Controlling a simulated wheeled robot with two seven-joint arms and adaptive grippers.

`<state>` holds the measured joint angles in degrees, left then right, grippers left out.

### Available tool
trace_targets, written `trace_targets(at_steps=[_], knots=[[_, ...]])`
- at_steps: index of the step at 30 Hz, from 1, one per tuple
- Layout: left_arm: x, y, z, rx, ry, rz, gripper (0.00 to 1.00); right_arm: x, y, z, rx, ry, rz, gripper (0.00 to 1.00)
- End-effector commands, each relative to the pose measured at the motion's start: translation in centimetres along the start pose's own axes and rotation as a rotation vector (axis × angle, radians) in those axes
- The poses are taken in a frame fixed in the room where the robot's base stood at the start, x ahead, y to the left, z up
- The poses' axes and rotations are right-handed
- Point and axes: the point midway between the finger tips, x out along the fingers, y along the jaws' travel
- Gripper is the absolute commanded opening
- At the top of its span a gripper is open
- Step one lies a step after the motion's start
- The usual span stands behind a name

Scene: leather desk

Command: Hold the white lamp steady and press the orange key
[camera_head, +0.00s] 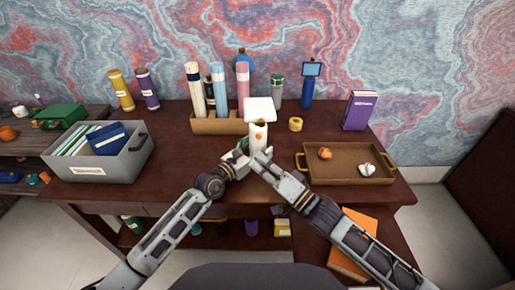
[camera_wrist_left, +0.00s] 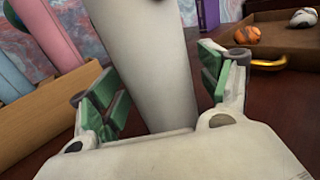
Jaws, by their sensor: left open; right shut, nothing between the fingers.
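The white lamp (camera_head: 259,108) stands upright on the desk at the middle, with a broad flat head and a narrower body. The orange key (camera_head: 258,136) is a small round spot on the front of its body. In the left wrist view the pale lamp body (camera_wrist_left: 150,55) fills the middle. My left gripper (camera_head: 242,149) is open, its green-padded fingers (camera_wrist_left: 165,85) on either side of the lamp body; the right pad looks apart from it. My right gripper (camera_head: 262,155) is shut and empty, in front of the lamp below the key. Its tips are small in view.
A brown holder (camera_head: 218,124) with tall tubes stands behind and left of the lamp. A yellow tape roll (camera_head: 296,124) and a brown tray (camera_head: 342,178) with two small objects lie to the right. A grey bin (camera_head: 92,166) of folders stands at the left.

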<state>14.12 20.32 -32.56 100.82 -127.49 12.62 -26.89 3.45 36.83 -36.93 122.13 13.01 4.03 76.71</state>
Motion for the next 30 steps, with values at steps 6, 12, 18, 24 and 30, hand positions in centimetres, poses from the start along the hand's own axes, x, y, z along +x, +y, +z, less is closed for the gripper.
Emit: trace_targets(at_steps=[6, 12, 18, 24, 30], knots=[[0.0, 0.0, 0.0, 0.0, 0.0, 0.0, 0.78, 0.0, 0.0, 0.0, 0.0, 0.0, 0.0, 0.0], [-0.6, 0.0, 0.0, 0.0, 0.0, 0.0, 0.78, 0.0, 0.0, 0.0, 0.0, 0.0, 0.0, 0.0], [-2.0, 0.0, -0.1, 0.0, 0.001, 0.0, 0.78, 0.0, 0.0, 0.0, 0.0, 0.0, 0.0, 0.0], [-4.1, 0.0, -0.1, 0.0, 0.002, 0.001, 0.78, 0.0, 0.0, 0.0, 0.0, 0.0, 0.0, 0.0], [-6.2, 0.0, -0.1, 0.001, 0.001, 0.0, 0.78, 0.0, 0.0, 0.0, 0.0, 0.0, 0.0, 0.0]])
